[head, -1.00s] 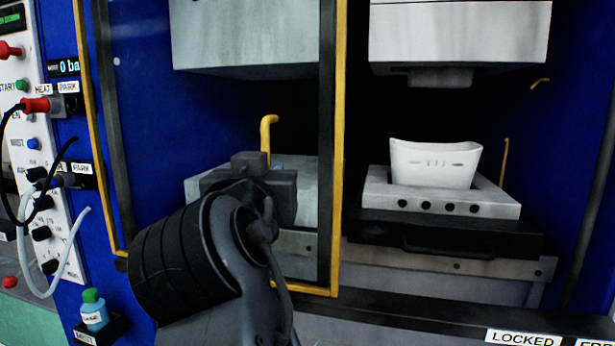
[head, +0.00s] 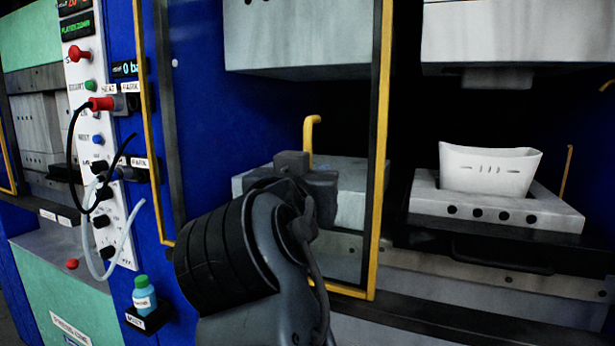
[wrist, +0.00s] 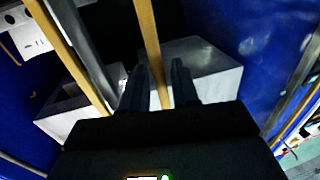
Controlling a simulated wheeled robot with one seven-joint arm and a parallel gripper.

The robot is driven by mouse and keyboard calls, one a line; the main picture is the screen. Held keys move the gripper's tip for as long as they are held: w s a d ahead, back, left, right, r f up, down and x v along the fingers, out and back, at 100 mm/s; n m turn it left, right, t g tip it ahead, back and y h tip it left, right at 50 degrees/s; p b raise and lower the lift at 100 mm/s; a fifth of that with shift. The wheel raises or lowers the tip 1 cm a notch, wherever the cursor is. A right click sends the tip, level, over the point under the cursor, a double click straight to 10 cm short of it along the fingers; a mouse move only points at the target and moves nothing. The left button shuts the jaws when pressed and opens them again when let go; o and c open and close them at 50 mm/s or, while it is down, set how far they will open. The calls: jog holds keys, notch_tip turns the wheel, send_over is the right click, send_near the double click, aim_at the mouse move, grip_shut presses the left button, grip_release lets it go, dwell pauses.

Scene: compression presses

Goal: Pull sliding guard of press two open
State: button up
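The sliding guard (head: 380,150) is a clear panel in a yellow frame. It stands across the left bay of the blue press, and the right bay shows uncovered. Its yellow upright handle (head: 310,140) rises behind my gripper (head: 305,185) in the head view. In the wrist view my gripper's two dark fingers (wrist: 160,85) are apart, one on each side of the yellow handle (wrist: 150,40). Slim gaps show beside the handle, so the fingers do not look closed on it. The handle's lower part is hidden by my gripper. No number on the press is readable.
A white mould (head: 490,170) sits on a grey block in the right bay. At left is a control panel (head: 100,150) with knobs, plugs and looping cables. A small blue bottle (head: 144,297) with a green cap stands low beside it. Another press is further left.

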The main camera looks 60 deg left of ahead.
jog(key=b+v, duration=0.1)
jog(key=v, duration=0.6)
jog(key=shift+s+d, duration=0.15)
jog(key=w+d+f+m+h, duration=0.1)
jog(key=w+d+f, duration=0.2)
jog(key=d+f, duration=0.4)
jog(key=w+d+f+m+h, duration=0.1)
jog(key=w+d+f, duration=0.3)
jog(key=f, duration=0.6)
jog(key=s+d+f+m+t+h, duration=0.1)
jog(key=s+d+f, duration=0.1)
jog(key=d+f, duration=0.5)
jog(key=s+d+f+m+h, duration=0.1)
jog(key=d+f+h, duration=0.1)
jog(key=d+f, duration=0.5)
jog(key=s+d+f+m+t+h, duration=0.15)
jog(key=s+d, duration=0.25)
jog(key=d, duration=0.5)
jog(key=s+d+f+m+g+h, duration=0.1)
jog(key=s+d+f+h, duration=0.1)
jog(key=s+d, duration=0.45)
jog(key=s+d+r+m+h, duration=0.2)
jog(key=s+d+r+h, duration=0.1)
jog(key=s+d, duration=1)
jog(key=shift+s+d+r+h, duration=0.2)
jog(key=shift+d+h, duration=0.45)
jog(key=shift+d, duration=0.1)
